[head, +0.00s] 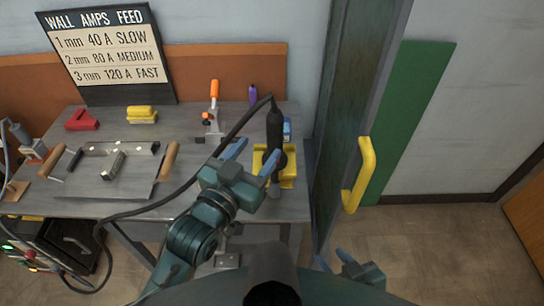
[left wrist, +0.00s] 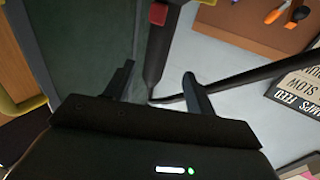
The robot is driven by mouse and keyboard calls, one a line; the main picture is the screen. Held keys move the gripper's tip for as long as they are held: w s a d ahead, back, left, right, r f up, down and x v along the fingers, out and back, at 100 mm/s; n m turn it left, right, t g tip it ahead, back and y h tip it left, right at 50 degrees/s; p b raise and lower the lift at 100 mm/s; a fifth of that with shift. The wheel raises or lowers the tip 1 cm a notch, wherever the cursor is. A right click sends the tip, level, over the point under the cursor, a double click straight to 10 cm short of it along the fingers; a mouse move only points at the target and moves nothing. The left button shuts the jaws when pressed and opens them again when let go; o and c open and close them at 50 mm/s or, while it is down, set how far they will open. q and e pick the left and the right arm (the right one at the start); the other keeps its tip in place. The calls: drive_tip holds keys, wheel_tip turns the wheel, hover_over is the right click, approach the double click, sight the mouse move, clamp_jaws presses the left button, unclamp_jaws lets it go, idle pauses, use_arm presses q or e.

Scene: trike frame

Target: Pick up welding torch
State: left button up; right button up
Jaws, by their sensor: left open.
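The welding torch (head: 275,130) is black and stands upright by a yellow holder (head: 288,181) on the right side of the workbench. Its dark cable curves away to the left. My left gripper (head: 252,158) is open in front of the torch, with one blue finger to its left and one near its lower part. In the left wrist view, the torch (left wrist: 159,50), with a red button, lies between the spread fingers (left wrist: 157,88). Contact cannot be told. My right gripper (head: 333,259) is low in the head view, its blue fingertips apart and empty.
The workbench (head: 225,168) holds a tray (head: 98,177), a red magnet-like block (head: 82,121), yellow blocks (head: 141,114) and an orange-handled clamp (head: 213,105). A green post (head: 350,90) with a yellow handle (head: 359,175) stands right of the bench. The floor at right is clear.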

sight(271, 138)
use_arm(q)
drive_tip(key=shift+w+d, duration=0.8)
drive_tip(key=x, duration=0.5)
drive_tip(key=shift+w+f, duration=0.15)
drive_tip(key=shift+f, duration=0.15)
drive_tip(key=shift+c, duration=0.5)
drive_tip(key=c, duration=0.9)
drive_tip(key=shift+r, duration=0.1)
